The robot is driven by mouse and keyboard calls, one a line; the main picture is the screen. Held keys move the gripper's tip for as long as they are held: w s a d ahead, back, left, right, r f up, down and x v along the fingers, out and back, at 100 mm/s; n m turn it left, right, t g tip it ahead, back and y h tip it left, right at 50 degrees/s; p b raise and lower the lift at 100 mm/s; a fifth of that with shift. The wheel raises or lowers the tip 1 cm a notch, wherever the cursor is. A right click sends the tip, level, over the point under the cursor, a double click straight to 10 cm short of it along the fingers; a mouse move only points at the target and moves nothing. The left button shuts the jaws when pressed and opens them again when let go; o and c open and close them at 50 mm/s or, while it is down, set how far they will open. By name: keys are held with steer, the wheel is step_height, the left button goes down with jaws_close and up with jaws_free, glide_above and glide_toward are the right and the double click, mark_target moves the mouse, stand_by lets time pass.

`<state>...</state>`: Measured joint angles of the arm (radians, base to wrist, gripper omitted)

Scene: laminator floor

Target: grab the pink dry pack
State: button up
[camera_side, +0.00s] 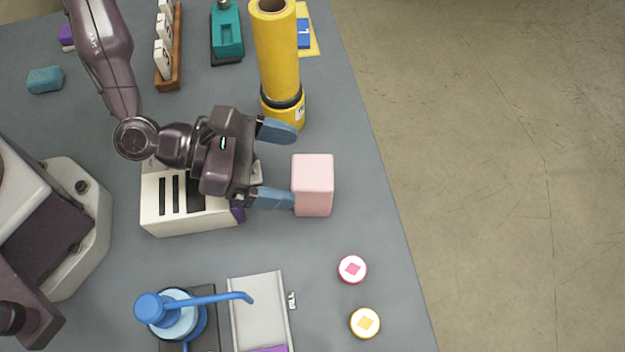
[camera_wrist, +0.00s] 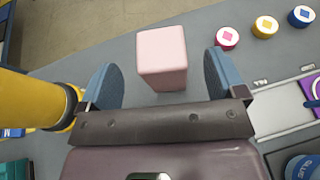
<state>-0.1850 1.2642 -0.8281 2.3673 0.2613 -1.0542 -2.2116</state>
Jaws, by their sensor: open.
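The pink dry pack (camera_side: 313,184) is a pale pink block standing on the grey table near its right edge in the side view. My gripper (camera_side: 284,165) is open, with two blue fingers spread wide. In the side view the lower fingertip is close to the pack's left side; I cannot tell whether they touch. In the wrist view the pack (camera_wrist: 162,58) lies ahead, between the two fingers of my gripper (camera_wrist: 160,80), nearer the left-right middle. Nothing is held.
A tall yellow cylinder (camera_side: 277,50) stands close to the upper finger. A white slotted box (camera_side: 188,219) sits below my gripper. A pink-marked disc (camera_side: 352,269), a yellow-marked disc (camera_side: 365,323), a grey tray (camera_side: 259,315) and a blue pump bottle (camera_side: 172,312) are nearer the front.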

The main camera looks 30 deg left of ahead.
mark_target(311, 171)
steer(key=x, duration=0.4)
steer(key=shift+w+d+f, duration=0.15)
steer(key=shift+d+f, duration=0.05)
steer(key=shift+d, duration=0.1)
steer(key=shift+c, duration=0.2)
steer(key=c, duration=1.1)
steer(key=shift+r, duration=0.1)
